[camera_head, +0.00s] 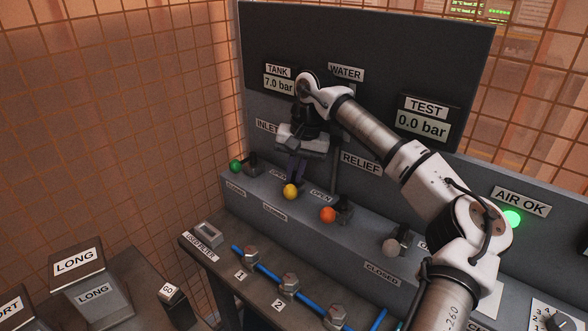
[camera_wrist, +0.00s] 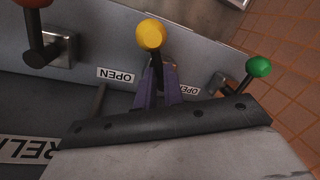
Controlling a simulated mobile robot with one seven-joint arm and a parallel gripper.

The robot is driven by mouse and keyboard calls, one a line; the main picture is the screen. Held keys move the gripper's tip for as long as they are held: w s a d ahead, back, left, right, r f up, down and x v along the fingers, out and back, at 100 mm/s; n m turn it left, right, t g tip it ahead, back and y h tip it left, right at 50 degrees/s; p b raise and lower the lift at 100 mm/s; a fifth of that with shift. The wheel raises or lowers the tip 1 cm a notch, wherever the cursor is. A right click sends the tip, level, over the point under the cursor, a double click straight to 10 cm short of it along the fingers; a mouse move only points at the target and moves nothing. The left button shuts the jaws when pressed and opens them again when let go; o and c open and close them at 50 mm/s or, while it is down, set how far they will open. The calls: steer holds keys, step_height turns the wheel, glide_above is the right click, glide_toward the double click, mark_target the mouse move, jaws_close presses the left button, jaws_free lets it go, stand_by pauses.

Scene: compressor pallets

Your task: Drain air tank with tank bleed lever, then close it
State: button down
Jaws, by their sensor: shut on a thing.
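The yellow-knobbed lever (camera_head: 290,191) stands on the valve ledge, between the green and orange levers. Its name plate is hidden behind my arm, so I cannot read whether it is the tank bleed. My gripper (camera_head: 296,168) reaches down to it with purple fingers. In the wrist view the fingers (camera_wrist: 158,92) are closed around the dark lever stem, and the yellow knob (camera_wrist: 150,34) shows beyond their tips. A CLOSED plate (camera_head: 275,212) is on the ledge front below the knob. The tank readout (camera_head: 279,84) shows 7.0 bar.
The green lever (camera_head: 236,166) is close on the left, the orange lever (camera_head: 328,215) on the right, and a grey-knobbed lever (camera_head: 390,247) farther right. The test readout (camera_head: 423,125) shows 0.0 bar. The AIR OK lamp (camera_head: 512,218) glows green. A bench with blue rods lies in front.

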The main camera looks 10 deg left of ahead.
steer(key=shift+w+d+r+n, duration=0.15)
steer(key=shift+w+r+n, duration=0.15)
steer(key=shift+n, duration=0.1)
steer(key=c, duration=1.6)
jaws_free()
steer(key=shift+c, duration=0.2)
steer(key=shift+o, duration=0.7)
steer(key=shift+s+f, duration=0.1)
steer(key=shift+f, duration=0.1)
step_height(320, 180, up, 20)
steer(key=shift+b, duration=0.35)
